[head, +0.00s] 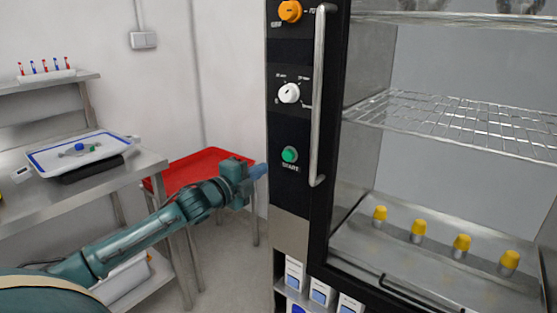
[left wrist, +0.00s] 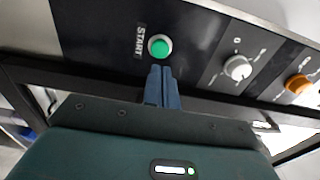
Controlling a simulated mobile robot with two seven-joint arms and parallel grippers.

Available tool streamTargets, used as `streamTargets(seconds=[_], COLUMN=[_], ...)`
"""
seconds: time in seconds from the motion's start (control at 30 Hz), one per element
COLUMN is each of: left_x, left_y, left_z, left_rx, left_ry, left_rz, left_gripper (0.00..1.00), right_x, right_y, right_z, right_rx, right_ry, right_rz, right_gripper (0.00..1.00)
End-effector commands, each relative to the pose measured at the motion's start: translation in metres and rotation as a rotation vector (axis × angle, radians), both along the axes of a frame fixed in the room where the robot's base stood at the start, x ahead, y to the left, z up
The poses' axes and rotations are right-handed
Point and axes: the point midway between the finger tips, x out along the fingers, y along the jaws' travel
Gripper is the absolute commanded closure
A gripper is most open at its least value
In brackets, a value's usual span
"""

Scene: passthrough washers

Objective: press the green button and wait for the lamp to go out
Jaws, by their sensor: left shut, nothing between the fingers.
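The green button (head: 289,155) sits on the black control panel, above the START label. It also shows in the left wrist view (left wrist: 159,46), just beyond my fingertips. My left gripper (head: 262,171) is shut and empty, with its blue fingers pointing at the panel, a little left of the button in the head view. In the left wrist view the shut fingers (left wrist: 161,72) are close below the button; I cannot tell whether they touch it. I cannot make out a lit lamp on the panel. My right gripper is not in view.
An orange knob (head: 290,11) and a white knob (head: 289,93) are above the button. A vertical door handle (head: 319,95) stands out right of the panel. Several yellow-capped vials stand inside the washer. A red tray (head: 190,168) is behind my left arm.

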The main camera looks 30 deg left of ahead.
Motion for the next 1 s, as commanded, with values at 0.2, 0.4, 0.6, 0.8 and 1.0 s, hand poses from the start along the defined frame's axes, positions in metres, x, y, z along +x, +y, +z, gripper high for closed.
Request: streamTargets(seconds=[0.2,0.4,0.6,0.8,1.0], left_x=[0.032,0.058,0.074,0.077,0.077], left_y=[-0.004,-0.007,-0.009,-0.009,-0.009], left_z=[0.004,0.003,0.002,0.001,0.001], left_rx=[-0.003,-0.001,-0.001,0.001,0.001], left_ry=[-0.005,-0.003,-0.001,0.0,0.0], left_rz=[-0.001,0.0,-0.001,-0.001,-0.001], left_gripper=[1.0,1.0,1.0,1.0,1.0], right_x=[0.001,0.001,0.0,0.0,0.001], right_y=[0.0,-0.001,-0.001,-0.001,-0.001], right_z=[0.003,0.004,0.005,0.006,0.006], right_rx=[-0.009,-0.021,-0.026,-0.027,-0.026], right_ry=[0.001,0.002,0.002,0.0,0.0], right_rz=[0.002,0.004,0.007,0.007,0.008], right_gripper=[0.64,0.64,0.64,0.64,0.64])
